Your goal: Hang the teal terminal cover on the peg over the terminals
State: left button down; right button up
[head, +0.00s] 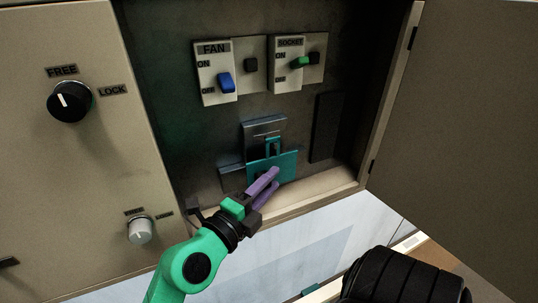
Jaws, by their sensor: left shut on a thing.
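The teal terminal cover (287,165) is a flat plate with a narrow upright tab at its top. It is in the lower middle of the open cabinet, in front of a grey metal bracket (262,128). My left gripper (275,178), with purple fingers, is shut on the cover's lower edge from below. The terminals are not clearly visible; the cover and bracket hide that area. I cannot make out the peg, or tell whether the tab touches it. My right gripper is not in view.
Above are a FAN switch (215,72) with a blue lever and a SOCKET switch (288,66) with a green lever. A dark strip (325,127) is at right. The open door (460,110) bounds the right side. A FREE/LOCK knob (69,102) is on the left panel.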

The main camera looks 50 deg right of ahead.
pick_arm(q)
jog(key=shift+p, duration=0.35)
jog(key=shift+c, duration=2.2)
grip_release()
